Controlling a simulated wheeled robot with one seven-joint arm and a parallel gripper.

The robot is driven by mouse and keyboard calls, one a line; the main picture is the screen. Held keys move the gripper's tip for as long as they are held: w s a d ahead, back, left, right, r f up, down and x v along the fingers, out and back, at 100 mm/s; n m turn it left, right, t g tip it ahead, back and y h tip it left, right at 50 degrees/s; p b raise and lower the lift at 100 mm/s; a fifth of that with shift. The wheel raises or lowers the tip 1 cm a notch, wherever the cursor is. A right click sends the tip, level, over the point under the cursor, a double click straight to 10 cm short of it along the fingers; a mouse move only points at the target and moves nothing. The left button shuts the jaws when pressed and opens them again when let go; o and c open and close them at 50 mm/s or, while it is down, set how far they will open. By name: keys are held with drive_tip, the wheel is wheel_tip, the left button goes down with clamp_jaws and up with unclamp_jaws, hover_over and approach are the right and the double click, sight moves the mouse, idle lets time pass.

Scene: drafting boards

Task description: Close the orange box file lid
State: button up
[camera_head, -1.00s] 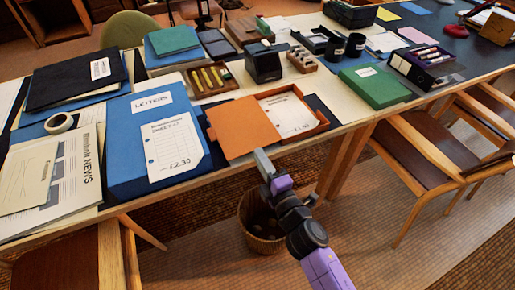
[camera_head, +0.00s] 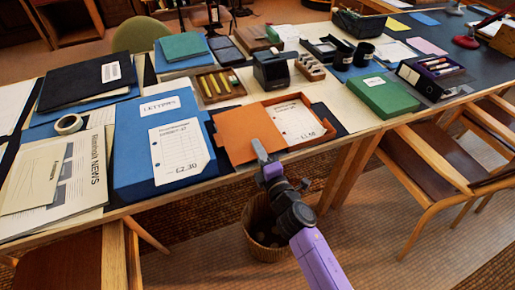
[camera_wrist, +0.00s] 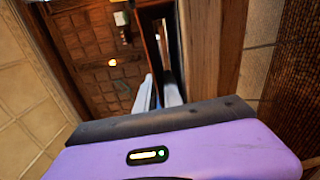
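The orange box file lies near the front edge of the table with its lid (camera_head: 247,134) folded open to the left. Its tray (camera_head: 328,131) is to the right, with a printed white sheet (camera_head: 298,122) inside. My gripper (camera_head: 259,149) is at the near edge of the lid, close to the hinge side, and overlaps it in the head view. In the wrist view, the two pale fingers (camera_wrist: 158,92) stand a little apart, with a thin orange-brown edge showing between or just beyond them. I cannot tell whether they touch the lid.
A blue "LETTERS" box file (camera_head: 134,156) stands close left of the lid. A green box (camera_head: 385,95) lies to the right. A pen tray (camera_head: 219,86) and a black block (camera_head: 272,69) stand behind. A wastebasket (camera_head: 264,232) is under the table edge; a chair (camera_head: 430,155) is right.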

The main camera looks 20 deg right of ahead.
drive_tip(key=shift+w, duration=0.2)
drive_tip(key=shift+c, duration=0.4)
clamp_jaws()
